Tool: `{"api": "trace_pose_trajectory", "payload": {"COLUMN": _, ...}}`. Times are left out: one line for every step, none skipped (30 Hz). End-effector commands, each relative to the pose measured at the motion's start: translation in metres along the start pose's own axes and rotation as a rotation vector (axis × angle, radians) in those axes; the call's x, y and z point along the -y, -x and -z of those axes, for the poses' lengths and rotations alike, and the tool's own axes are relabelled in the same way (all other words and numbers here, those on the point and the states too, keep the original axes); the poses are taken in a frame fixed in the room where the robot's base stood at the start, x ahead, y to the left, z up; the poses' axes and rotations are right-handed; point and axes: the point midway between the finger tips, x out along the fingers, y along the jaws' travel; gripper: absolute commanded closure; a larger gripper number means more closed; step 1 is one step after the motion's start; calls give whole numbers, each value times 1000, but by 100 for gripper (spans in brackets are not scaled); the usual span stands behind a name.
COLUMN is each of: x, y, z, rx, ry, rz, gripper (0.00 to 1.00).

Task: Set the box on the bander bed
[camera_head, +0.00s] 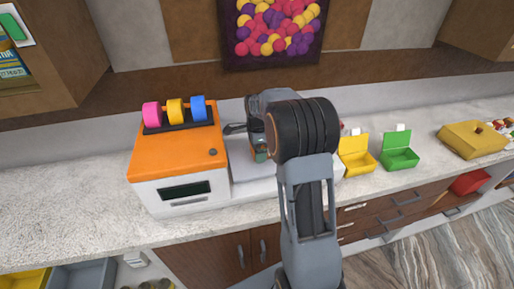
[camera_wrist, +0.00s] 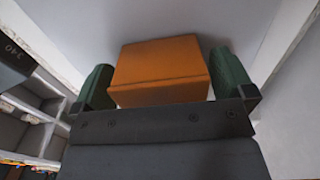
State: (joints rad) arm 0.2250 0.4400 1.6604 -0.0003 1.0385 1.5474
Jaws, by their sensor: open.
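The orange box (camera_wrist: 160,68) lies between my gripper's two green fingers in the wrist view, on a pale flat surface. The fingers stand at its left and right sides, and I cannot tell whether they touch it. My gripper (camera_head: 259,153) is open and low over the pale bander bed (camera_head: 240,172), right of the orange-topped white bander (camera_head: 180,170). In the head view my arm hides most of the bed, and the box cannot be made out clearly there.
Pink, yellow and blue rolls (camera_head: 175,110) stand on the bander. An open yellow box (camera_head: 357,160) and an open green box (camera_head: 399,156) stand right of my arm. A larger yellow container (camera_head: 472,141) is farther right. Bare counter (camera_head: 80,205) lies at left.

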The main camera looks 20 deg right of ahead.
Motion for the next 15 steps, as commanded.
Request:
{"api": "trace_pose_trajectory", "payload": {"x": 0, "y": 1, "z": 0, "rx": 0, "ry": 0, "rz": 0, "gripper": 0}}
{"api": "trace_pose_trajectory", "payload": {"x": 0, "y": 3, "z": 0, "rx": 0, "ry": 0, "rz": 0, "gripper": 0}}
{"api": "trace_pose_trajectory", "payload": {"x": 0, "y": 5, "z": 0, "rx": 0, "ry": 0, "rz": 1, "gripper": 0}}
{"api": "trace_pose_trajectory", "payload": {"x": 0, "y": 7, "z": 0, "rx": 0, "ry": 0, "rz": 1, "gripper": 0}}
{"api": "trace_pose_trajectory", "payload": {"x": 1, "y": 10, "z": 0, "rx": 0, "ry": 0, "rz": 3, "gripper": 0}}
{"api": "trace_pose_trajectory", "payload": {"x": 1, "y": 16, "z": 0, "rx": 0, "ry": 0, "rz": 5, "gripper": 0}}
{"api": "trace_pose_trajectory", "payload": {"x": 1, "y": 20, "z": 0, "rx": 0, "ry": 0, "rz": 5, "gripper": 0}}
{"api": "trace_pose_trajectory", "payload": {"x": 1, "y": 26, "z": 0, "rx": 0, "ry": 0, "rz": 6, "gripper": 0}}
{"api": "trace_pose_trajectory", "payload": {"x": 1, "y": 33, "z": 0, "rx": 0, "ry": 0, "rz": 5, "gripper": 0}}
{"api": "trace_pose_trajectory", "payload": {"x": 1, "y": 39, "z": 0, "rx": 0, "ry": 0, "rz": 6, "gripper": 0}}
{"api": "trace_pose_trajectory", "payload": {"x": 1, "y": 46, "z": 0, "rx": 0, "ry": 0, "rz": 6, "gripper": 0}}
{"api": "trace_pose_trajectory", "payload": {"x": 1, "y": 53, "z": 0, "rx": 0, "ry": 0, "rz": 5, "gripper": 0}}
{"api": "trace_pose_trajectory", "payload": {"x": 1, "y": 59, "z": 0, "rx": 0, "ry": 0, "rz": 5, "gripper": 0}}
{"api": "trace_pose_trajectory", "payload": {"x": 1, "y": 65, "z": 0, "rx": 0, "ry": 0, "rz": 5, "gripper": 0}}
{"api": "trace_pose_trajectory", "payload": {"x": 1, "y": 73, "z": 0, "rx": 0, "ry": 0, "rz": 5, "gripper": 0}}
